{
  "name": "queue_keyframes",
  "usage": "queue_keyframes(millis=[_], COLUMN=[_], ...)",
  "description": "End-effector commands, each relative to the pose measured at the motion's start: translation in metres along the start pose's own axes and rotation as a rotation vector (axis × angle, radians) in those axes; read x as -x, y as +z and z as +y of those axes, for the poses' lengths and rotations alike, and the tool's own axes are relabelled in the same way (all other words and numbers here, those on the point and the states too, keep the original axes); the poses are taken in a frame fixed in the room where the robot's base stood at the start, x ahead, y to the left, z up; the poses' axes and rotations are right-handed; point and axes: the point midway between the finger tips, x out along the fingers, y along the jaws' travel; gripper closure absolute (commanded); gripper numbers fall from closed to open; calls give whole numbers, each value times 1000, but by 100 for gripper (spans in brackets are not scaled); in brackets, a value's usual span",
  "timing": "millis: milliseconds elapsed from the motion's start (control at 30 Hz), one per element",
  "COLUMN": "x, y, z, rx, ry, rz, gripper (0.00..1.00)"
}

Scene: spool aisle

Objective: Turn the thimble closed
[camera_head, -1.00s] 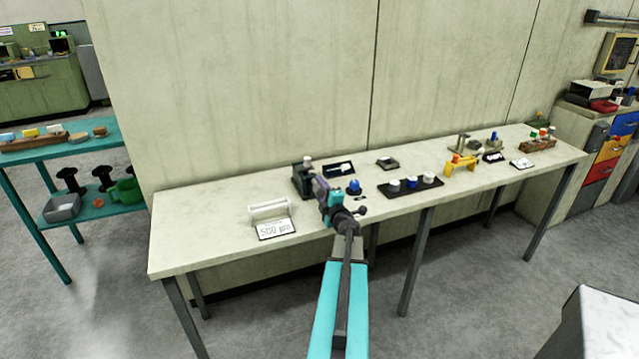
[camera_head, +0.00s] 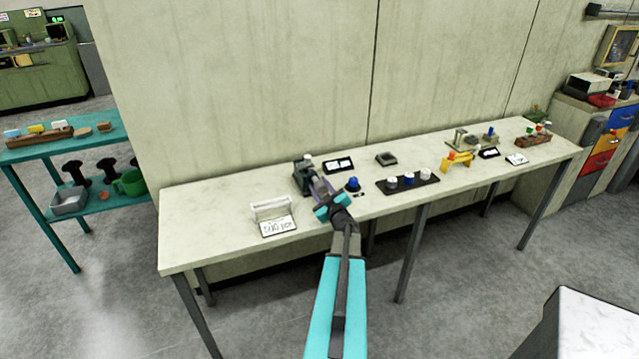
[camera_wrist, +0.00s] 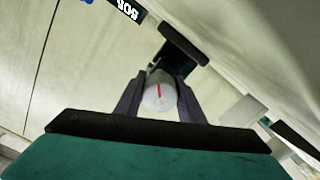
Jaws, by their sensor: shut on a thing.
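The thimble (camera_wrist: 159,92) is a pale, rounded end with a red line on its face, in the middle of the wrist view. My gripper (camera_wrist: 158,88) has one dark finger on each side of it and is shut on it. Behind it in the wrist view is a dark block-like body (camera_wrist: 183,45). In the head view my gripper (camera_head: 318,186) reaches over the bench to a dark fixture (camera_head: 301,178) with a pale top. My gripper and wrist hide the thimble there.
On the bench (camera_head: 220,238), a clear holder with a white card (camera_head: 278,226) stands left of my gripper. A blue knob (camera_head: 353,183) is close on the right. Farther right are a black tray (camera_head: 400,187) with several capped pieces and a yellow frame (camera_head: 457,162).

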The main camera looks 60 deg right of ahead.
Motion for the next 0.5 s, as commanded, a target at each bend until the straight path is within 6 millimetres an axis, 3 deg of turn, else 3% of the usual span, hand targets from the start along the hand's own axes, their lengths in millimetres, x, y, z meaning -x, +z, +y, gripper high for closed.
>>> queue_keyframes(millis=[500], x=[0], y=[-1], z=[-2], rx=[-203], ry=[-2], rz=[2], gripper=[87])
